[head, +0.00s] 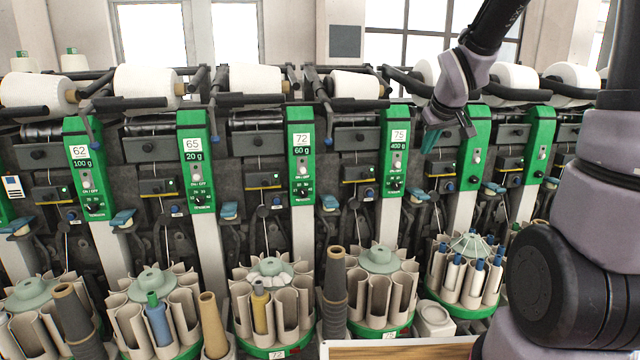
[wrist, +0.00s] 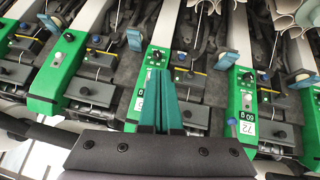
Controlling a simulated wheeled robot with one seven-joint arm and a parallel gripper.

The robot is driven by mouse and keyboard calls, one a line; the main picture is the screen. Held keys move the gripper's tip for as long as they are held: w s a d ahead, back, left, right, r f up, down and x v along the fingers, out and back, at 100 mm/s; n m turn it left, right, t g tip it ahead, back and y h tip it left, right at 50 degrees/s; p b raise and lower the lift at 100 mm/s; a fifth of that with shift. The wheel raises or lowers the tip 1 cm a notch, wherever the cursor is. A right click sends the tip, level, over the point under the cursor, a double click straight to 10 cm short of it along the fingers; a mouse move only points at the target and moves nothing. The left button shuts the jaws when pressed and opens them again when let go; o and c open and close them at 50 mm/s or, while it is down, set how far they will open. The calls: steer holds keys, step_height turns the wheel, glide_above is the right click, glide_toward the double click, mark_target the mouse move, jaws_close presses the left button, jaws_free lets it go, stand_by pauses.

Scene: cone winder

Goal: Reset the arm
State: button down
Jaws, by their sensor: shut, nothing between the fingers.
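My gripper (head: 432,140) is raised in front of the winder's green panels, right of the panel marked 75 in the head view. Its teal fingers are together with nothing between them. In the wrist view the shut fingers (wrist: 160,98) point toward a green winder panel (wrist: 148,90), and the panel marked 72 (wrist: 243,110) is to their right. My arm comes down from the top right of the head view. I cannot tell how far the fingertips are from the machine.
The cone winder has a row of green panels (head: 303,150) with white yarn cones (head: 256,86) above. Round bobbin magazines (head: 270,300) stand along the front. Stacked dark tubes (head: 335,290) stand between them. A wooden surface (head: 400,351) shows at the bottom edge.

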steer(key=s+a+r+m+y, duration=0.1)
steer(key=s+r+m, duration=0.2)
steer(key=s, duration=0.8)
steer(key=s+a+r+m+y, duration=0.1)
steer(key=s+r+m, duration=0.3)
steer(key=s+r, duration=0.3)
steer(key=s, duration=0.5)
steer(key=shift+a+g, duration=0.15)
steer(key=shift+g, duration=0.15)
stand_by(0.5)
